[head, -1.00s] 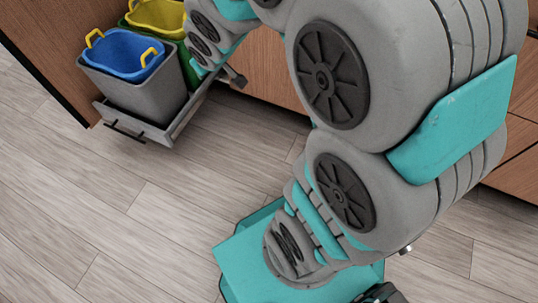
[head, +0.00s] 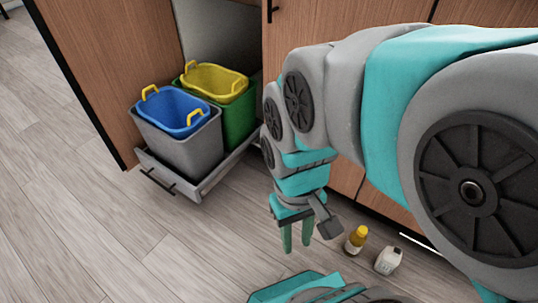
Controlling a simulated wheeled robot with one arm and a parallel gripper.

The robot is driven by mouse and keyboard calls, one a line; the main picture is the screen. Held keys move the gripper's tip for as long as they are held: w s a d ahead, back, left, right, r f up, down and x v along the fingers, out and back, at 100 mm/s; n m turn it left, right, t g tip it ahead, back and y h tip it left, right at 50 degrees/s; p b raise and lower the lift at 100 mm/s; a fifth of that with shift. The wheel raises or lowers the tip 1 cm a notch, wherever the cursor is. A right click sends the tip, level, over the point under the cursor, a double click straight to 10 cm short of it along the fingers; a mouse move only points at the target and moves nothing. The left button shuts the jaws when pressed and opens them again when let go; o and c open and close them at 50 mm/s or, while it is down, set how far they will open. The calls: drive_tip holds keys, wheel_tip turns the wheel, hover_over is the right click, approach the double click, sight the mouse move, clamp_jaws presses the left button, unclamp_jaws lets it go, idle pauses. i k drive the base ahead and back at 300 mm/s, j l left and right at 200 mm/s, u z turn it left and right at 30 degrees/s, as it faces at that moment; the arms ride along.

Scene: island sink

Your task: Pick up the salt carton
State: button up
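A small white container (head: 388,260) with a dark top lies or stands on the floor near the cabinet base, right of my gripper; it may be the salt carton, but its label is too small to read. My gripper (head: 297,247) points down, its two green fingers apart with floor showing between them and nothing held. It is left of the white container and apart from it.
A yellow-capped bottle (head: 355,240) stands between my gripper and the white container. A pulled-out drawer (head: 205,188) holds a grey bin (head: 190,148) with a blue liner and a green bin (head: 240,122) with a yellow one. The floor at left is clear.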

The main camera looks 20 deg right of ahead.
sight(390, 257)
drive_tip(key=z, duration=0.45)
drive_tip(key=l+z, duration=0.15)
drive_tip(key=z, duration=0.35)
drive_tip(key=k+l+z, duration=0.1)
drive_tip(key=z, duration=0.35)
drive_tip(key=l+z, duration=0.1)
drive_tip(key=z, duration=0.35)
drive_tip(key=k+j+u, duration=0.25)
drive_tip(key=k, duration=0.45)
drive_tip(key=k+j+u, duration=0.25)
drive_tip(key=k+j, duration=0.4)
